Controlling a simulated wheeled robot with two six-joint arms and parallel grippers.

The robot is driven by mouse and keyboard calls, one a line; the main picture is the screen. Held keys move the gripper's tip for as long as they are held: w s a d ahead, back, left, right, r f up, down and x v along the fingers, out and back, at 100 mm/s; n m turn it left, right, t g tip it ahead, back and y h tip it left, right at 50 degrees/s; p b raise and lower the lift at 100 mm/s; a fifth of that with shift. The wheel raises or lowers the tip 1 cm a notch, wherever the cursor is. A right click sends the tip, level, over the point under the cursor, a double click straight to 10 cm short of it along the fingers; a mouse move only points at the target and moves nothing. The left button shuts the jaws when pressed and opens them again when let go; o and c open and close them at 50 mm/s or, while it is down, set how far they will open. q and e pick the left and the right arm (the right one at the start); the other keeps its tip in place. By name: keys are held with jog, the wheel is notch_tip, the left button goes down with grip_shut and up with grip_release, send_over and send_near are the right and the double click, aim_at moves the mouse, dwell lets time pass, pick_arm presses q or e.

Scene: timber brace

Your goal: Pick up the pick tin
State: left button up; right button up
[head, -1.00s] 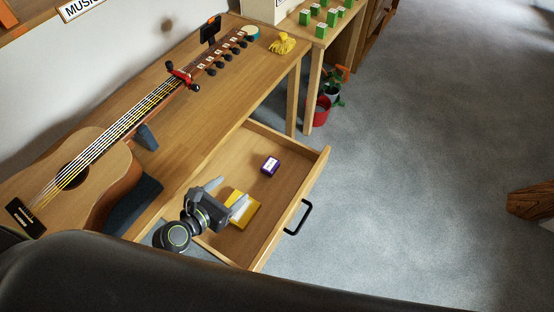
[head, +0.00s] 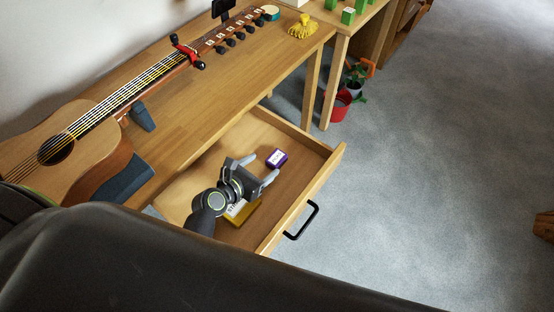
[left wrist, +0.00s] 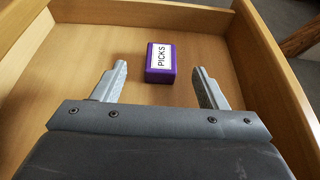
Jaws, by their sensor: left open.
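The pick tin is a small purple box (head: 276,158) with a white label, lying in the open drawer (head: 325,178). In the left wrist view the pick tin (left wrist: 161,62) has its label reading PICKS facing up. My left gripper (head: 266,170) is over the drawer, open and empty. In the left wrist view the tin sits just beyond the fingertips of my left gripper (left wrist: 160,70), roughly centred between them and not touched. My right gripper is not in view.
A yellow packet (head: 243,211) lies in the drawer, partly hidden under my left gripper. The drawer walls stand close around. The tabletop (head: 215,95) above holds a guitar (head: 85,150) and a yellow bundle (head: 302,27). A black handle (head: 301,222) is on the drawer front.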

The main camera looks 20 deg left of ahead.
aim_at(279, 155)
pick_arm(q)
jog(key=x, duration=0.5)
jog(key=shift+w+b, duration=0.1)
jog(key=shift+b, duration=0.2)
jog(key=shift+f+b+x, duration=0.1)
jog(key=shift+b+x, duration=0.2)
jog(key=shift+x, duration=1.1)
jog(key=shift+f+b+x, duration=0.15)
jog(key=shift+b+x, duration=0.15)
jog(key=shift+x, duration=1.05)
jog(key=shift+d, duration=0.15)
jog(key=c, duration=1.1)
jog(key=shift+o, duration=0.2)
jog(key=shift+r, duration=0.1)
